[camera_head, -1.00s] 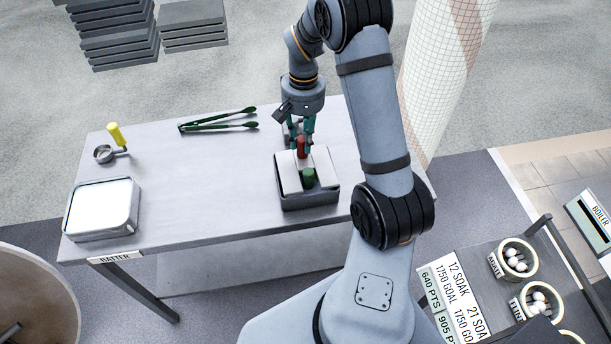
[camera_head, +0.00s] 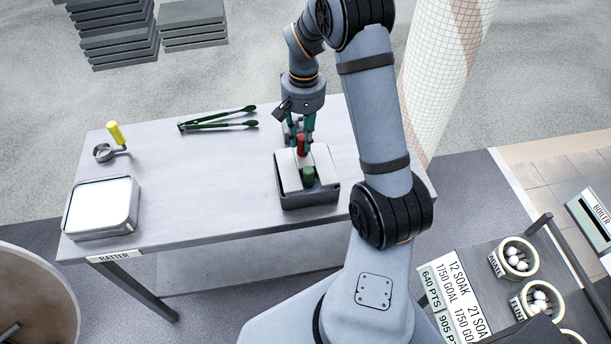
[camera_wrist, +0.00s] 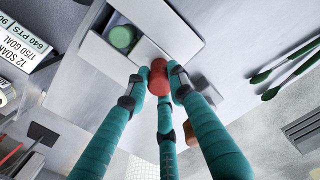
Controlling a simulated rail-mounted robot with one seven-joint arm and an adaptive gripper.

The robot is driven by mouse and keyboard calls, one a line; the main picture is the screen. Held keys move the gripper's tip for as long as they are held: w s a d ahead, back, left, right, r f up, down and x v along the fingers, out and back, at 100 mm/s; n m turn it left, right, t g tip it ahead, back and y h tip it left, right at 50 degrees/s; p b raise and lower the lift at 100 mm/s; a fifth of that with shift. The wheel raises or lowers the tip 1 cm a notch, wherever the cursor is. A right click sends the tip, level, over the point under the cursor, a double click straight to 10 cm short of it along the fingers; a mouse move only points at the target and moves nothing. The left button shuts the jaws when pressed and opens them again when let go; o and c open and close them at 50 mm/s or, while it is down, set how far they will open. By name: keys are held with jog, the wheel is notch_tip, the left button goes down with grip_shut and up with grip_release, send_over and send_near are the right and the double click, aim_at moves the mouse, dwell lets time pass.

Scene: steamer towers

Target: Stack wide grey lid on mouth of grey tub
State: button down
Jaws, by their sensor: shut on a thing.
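The grey tub (camera_head: 309,202) stands at the right part of the metal table. Pale grey lid panels (camera_head: 291,175) lie at its mouth, on both sides of a gap; whether they are one piece is unclear. A green knob (camera_head: 308,174) shows in the gap, and also in the wrist view (camera_wrist: 122,37). My gripper (camera_wrist: 162,75) points down over the tub's back side and is shut on a red knob (camera_wrist: 180,74). The red knob (camera_head: 302,143) stands beside the pale panels. What lies under it, and whether the panels rest flat on the rim, cannot be told.
Green tongs (camera_head: 218,121) lie at the table's back. A yellow-handled ladle (camera_head: 115,136) and a pale-topped batter tray (camera_head: 102,208) are at the left. The middle of the table (camera_head: 210,180) is clear. A cart with several bowls (camera_head: 515,257) stands at the lower right.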

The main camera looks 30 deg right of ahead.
aim_at(303, 146)
dwell(1.1)
jog(key=shift+f+b, duration=1.7)
jog(key=shift+b, duration=0.1)
jog(key=c, duration=1.4)
grip_release()
jog(key=shift+c, duration=0.2)
notch_tip(303, 146, up, 12)
jog(key=shift+d+r, duration=0.1)
jog(key=shift+d, duration=0.05)
